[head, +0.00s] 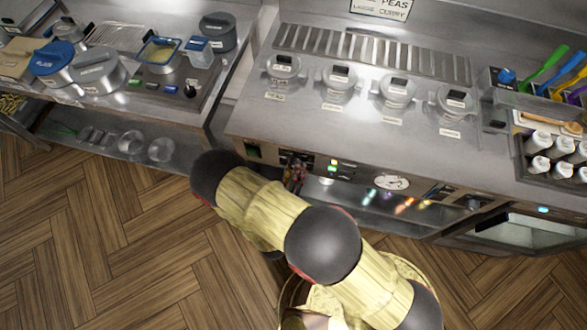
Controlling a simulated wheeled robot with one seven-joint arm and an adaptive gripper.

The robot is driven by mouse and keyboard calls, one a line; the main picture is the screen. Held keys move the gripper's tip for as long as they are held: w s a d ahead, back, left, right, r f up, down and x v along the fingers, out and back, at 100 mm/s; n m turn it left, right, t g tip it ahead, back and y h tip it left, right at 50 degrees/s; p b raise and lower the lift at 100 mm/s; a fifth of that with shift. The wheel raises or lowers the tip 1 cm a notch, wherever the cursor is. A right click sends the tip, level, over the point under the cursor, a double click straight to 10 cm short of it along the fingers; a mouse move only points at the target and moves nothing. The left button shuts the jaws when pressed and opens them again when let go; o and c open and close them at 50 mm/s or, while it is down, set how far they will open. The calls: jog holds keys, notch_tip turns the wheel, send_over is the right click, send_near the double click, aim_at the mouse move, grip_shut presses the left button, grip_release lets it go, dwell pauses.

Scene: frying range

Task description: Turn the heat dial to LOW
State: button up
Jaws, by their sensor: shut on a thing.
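The front panel of the frying range (362,178) runs below the steel counter. My arm reaches up to it from the lower right. My gripper (296,172) is at the left part of this panel, small and partly hidden behind my arm. It is shut on what appears to be the heat dial, which the fingers cover. I cannot read the dial's pointer or its LOW mark from here. Small lit green indicators (333,166) are just right of my gripper.
Several lidded round pots (339,80) sit in the counter below a slotted grille (375,52). Bottles (540,143) and coloured-handled utensils (545,62) stand at the right. Another counter with pots (97,70) is at the left. The wooden floor (110,230) at left is clear.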

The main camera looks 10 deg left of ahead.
jog(key=shift+n, duration=0.8)
jog(key=shift+a, duration=0.1)
jog(key=o, duration=1.1)
jog(key=shift+c, duration=0.2)
jog(key=shift+o, duration=0.5)
jog(key=s, duration=0.7)
jog(key=shift+s+a, duration=0.2)
jog(key=shift+s, duration=0.05)
